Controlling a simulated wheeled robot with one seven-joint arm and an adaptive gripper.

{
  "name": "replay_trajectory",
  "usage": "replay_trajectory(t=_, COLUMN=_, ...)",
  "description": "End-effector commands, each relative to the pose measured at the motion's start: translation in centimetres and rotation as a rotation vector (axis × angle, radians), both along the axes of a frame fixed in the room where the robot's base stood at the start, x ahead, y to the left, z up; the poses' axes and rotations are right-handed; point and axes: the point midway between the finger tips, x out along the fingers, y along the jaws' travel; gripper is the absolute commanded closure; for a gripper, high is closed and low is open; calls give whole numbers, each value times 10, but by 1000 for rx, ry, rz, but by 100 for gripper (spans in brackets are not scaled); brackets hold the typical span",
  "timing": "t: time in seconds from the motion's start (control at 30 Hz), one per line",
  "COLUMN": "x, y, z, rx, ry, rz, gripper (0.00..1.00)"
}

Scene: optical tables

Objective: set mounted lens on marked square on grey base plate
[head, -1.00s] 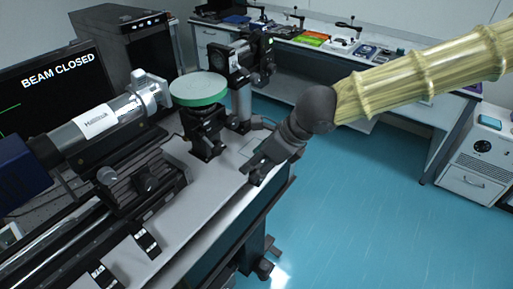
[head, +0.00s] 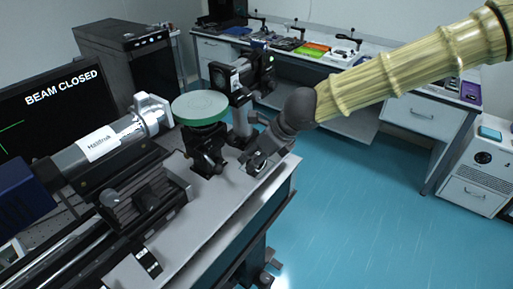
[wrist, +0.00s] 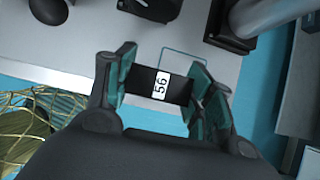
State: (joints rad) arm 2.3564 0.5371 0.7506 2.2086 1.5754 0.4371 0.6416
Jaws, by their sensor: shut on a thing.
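My gripper (wrist: 160,90) is shut on a black mounted piece (wrist: 143,80) with a white label reading 56 in the wrist view. I take it for the mounted lens; the glass does not show clearly. The marked square (wrist: 183,50) is a thin outline on the grey base plate (wrist: 110,30), just beyond the held piece and partly hidden by it and a finger. In the head view my gripper (head: 260,160) is at the plate's right edge, and the plate (head: 190,225) runs to the lower left. I cannot tell if the held piece touches the plate.
A round green-topped stand (head: 200,107) and a black post mount (head: 243,85) stand close by on the plate. A laser tube (head: 100,143) lies to the left. A black labelled block (head: 148,262) sits near the front. Blue floor is open to the right.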

Motion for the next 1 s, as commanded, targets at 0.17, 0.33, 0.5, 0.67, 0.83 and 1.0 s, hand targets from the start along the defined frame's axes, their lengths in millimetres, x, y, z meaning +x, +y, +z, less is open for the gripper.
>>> replay_trajectory(t=0.17, x=33, y=-1, z=-1, rx=1, ry=3, rz=-2, gripper=77)
replay_trajectory(t=0.33, x=48, y=-1, z=-4, rx=-1, ry=1, rz=1, gripper=77)
replay_trajectory(t=0.5, x=61, y=-2, z=-4, rx=-1, ry=1, rz=0, gripper=77)
replay_trajectory(t=0.67, x=58, y=-1, z=-31, rx=-2, ry=3, rz=2, gripper=77)
replay_trajectory(t=0.83, x=58, y=-1, z=-40, rx=0, ry=-1, rz=3, gripper=77)
replay_trajectory(t=1.0, x=58, y=-1, z=-40, rx=0, ry=0, rz=2, gripper=77)
